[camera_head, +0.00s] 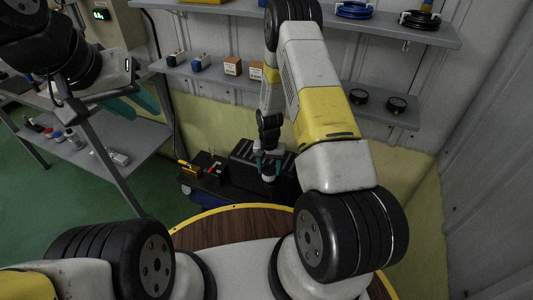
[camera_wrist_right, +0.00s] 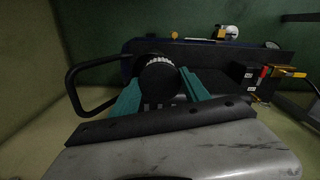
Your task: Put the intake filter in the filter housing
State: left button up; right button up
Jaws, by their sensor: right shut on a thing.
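The intake filter (camera_wrist_right: 158,80) is a dark round piece with a pale pleated band. My right gripper (camera_wrist_right: 159,90) is shut on it with teal fingers on both sides. In the head view my right gripper (camera_head: 265,163) is low over the dark machine (camera_head: 243,150), with the filter (camera_head: 268,172) under it. I cannot make out the filter housing clearly, and whether the filter touches the machine cannot be told.
Wall shelves (camera_head: 215,75) with small boxes and cable coils are behind my right arm. A grey bench (camera_head: 130,140) with bottles stands left. Green floor (camera_head: 60,205) is open there.

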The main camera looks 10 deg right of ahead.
aim_at(274, 169)
jog(key=shift+d, duration=0.55)
jog(key=shift+s+d+f, duration=0.1)
jog(key=shift+d, duration=0.5)
notch_tip(274, 169, down, 4)
jog(key=shift+a+r, duration=0.15)
jog(key=shift+r, duration=0.05)
grip_shut()
jog(key=o, duration=1.5)
grip_release()
